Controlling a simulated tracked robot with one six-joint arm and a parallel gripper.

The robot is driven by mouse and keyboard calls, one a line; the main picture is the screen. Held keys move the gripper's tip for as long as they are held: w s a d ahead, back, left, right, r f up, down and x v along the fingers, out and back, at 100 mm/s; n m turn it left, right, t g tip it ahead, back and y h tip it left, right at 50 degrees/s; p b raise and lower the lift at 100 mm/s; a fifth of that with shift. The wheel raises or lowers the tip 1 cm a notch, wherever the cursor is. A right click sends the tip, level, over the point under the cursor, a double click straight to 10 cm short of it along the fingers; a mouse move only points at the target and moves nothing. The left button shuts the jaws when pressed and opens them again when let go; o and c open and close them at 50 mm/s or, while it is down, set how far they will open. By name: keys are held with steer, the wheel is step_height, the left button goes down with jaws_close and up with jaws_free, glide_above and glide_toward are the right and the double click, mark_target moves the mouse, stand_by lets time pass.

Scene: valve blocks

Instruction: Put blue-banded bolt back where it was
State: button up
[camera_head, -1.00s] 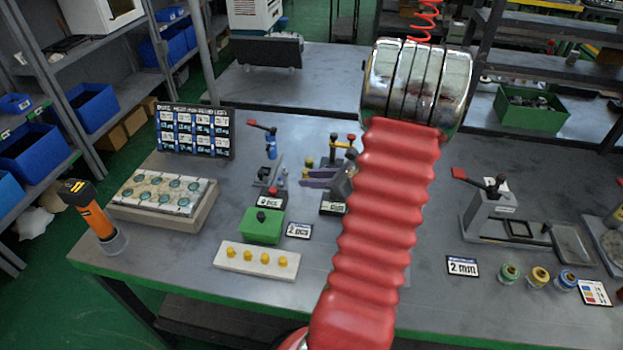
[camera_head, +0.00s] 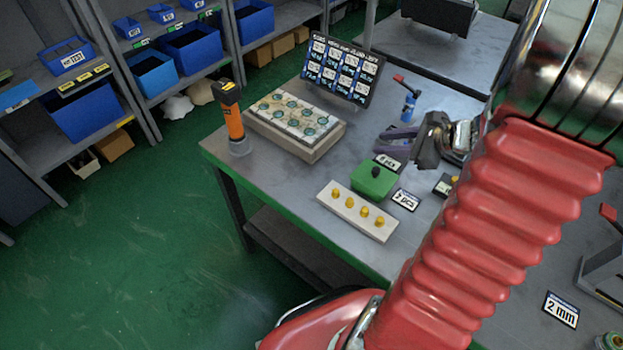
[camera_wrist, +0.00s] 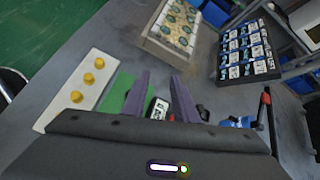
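I cannot make out a blue-banded bolt in the views now. My gripper (camera_head: 394,139) is over the bench, beside the green block and near the blue lever tool. In the wrist view its two purple fingers (camera_wrist: 160,88) stand apart with nothing visibly held between them. The green block (camera_head: 374,180), with a dark knob on top, shows partly behind the left finger in the wrist view (camera_wrist: 118,92). A pale block (camera_head: 292,128) with several round green-blue sockets stands at the back left of the bench.
A pale strip (camera_head: 339,203) with several yellow caps lies near the front edge. A blue lever tool (camera_head: 409,107) with a red handle stands behind the gripper. An orange-and-black tool (camera_head: 230,118) stands at the left corner. A sign board (camera_head: 341,72) stands behind the socket block.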

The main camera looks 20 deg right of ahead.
steer(key=s+a+r+n+g+h, duration=0.1)
steer(key=s+a+r+n, duration=0.3)
steer(key=a+n, duration=0.4)
steer(key=s+a+r+n+g+h, duration=0.1)
steer(key=s+a+r+n, duration=0.3)
steer(key=a+n, duration=0.5)
steer(key=s+a+r+n+g+h, duration=0.2)
steer(key=s+a+r+n, duration=0.2)
steer(key=a+n, duration=0.5)
steer(key=shift+s+a+r+h, duration=0.15)
steer(key=shift+a+r+h, duration=0.05)
steer(key=shift+a+h, duration=0.1)
